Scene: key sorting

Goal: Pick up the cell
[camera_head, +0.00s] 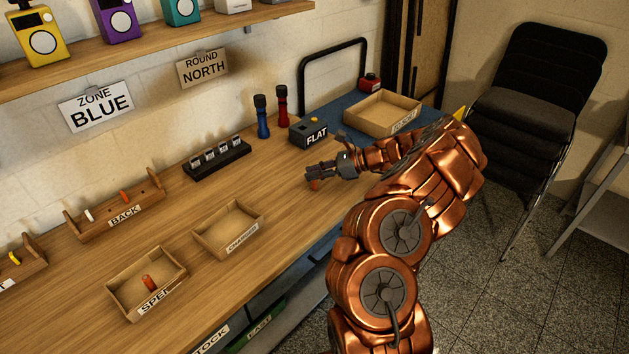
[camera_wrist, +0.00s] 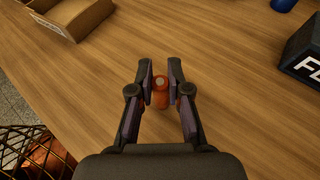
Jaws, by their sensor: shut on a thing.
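An orange cell (camera_wrist: 160,94) with a pale round end sits between the two fingers of my gripper (camera_wrist: 160,88) in the wrist view. The fingers touch it on both sides. In the head view my gripper (camera_head: 318,174) is low over the wooden bench, in front of the FLAT box, and a bit of the orange cell (camera_head: 315,185) shows beneath the fingertips. I cannot tell whether the cell touches the bench. Another orange cell (camera_head: 148,283) lies in the SPENT tray (camera_head: 135,312), and one more (camera_head: 125,197) is in the BACK rack.
An empty tray (camera_head: 229,230) stands left of my gripper. The dark FLAT box (camera_head: 309,131), a blue flashlight (camera_head: 262,117) and a red one (camera_head: 282,107) stand behind it. Another empty tray (camera_head: 383,113) is at the bench's far right. The bench (camera_head: 268,190) around my gripper is clear.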

